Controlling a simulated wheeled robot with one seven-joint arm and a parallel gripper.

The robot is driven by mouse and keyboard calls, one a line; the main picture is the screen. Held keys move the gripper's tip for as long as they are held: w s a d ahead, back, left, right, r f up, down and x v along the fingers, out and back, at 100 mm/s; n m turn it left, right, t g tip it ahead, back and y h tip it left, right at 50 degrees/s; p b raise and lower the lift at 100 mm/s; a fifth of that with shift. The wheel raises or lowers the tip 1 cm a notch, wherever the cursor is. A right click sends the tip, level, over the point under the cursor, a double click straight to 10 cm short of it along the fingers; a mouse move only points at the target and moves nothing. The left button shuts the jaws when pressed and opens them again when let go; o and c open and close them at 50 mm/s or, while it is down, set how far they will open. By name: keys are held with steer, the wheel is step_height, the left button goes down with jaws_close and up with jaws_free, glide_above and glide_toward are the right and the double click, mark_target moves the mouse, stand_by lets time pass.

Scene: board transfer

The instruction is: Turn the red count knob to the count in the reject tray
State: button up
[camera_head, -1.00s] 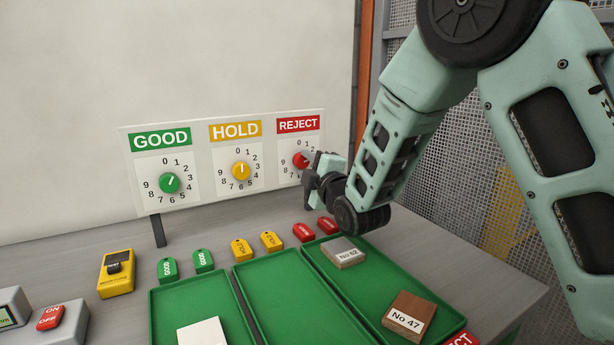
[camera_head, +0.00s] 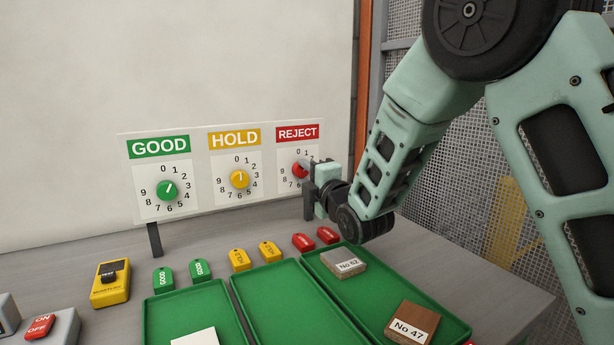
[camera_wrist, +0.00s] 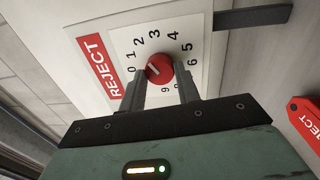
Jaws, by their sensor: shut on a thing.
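The red knob (camera_head: 299,170) sits on the dial under the REJECT sign (camera_head: 297,133), at the right of the white board. My gripper (camera_head: 312,188) is at it from the front right. In the wrist view my gripper (camera_wrist: 162,88) has one finger on each side of the red knob (camera_wrist: 161,67), shut on it. The knob's white mark points toward the low numbers, around 1 or 2; I cannot tell exactly. The reject tray (camera_head: 450,318) holds two visible boards: a grey one labelled No 62 (camera_head: 343,262) and a brown one labelled No 47 (camera_head: 413,318).
The green knob (camera_head: 167,190) and yellow knob (camera_head: 239,179) are left of the red one. Red tags (camera_head: 303,242) lie behind the reject tray. The middle tray (camera_head: 290,300) looks empty where visible. A yellow device (camera_head: 110,285) stands at left.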

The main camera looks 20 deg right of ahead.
steer(key=o, duration=1)
steer(key=shift+c, duration=0.2)
steer(key=b+v, duration=0.6)
steer(key=v, duration=0.6)
steer(key=shift+f, duration=0.4)
steer(key=shift+s+b, duration=0.1)
steer(key=shift+b, duration=0.55)
steer(key=shift+r+b+v, duration=0.2)
steer(key=shift+b+v, duration=2.35)
steer(key=shift+b, duration=0.75)
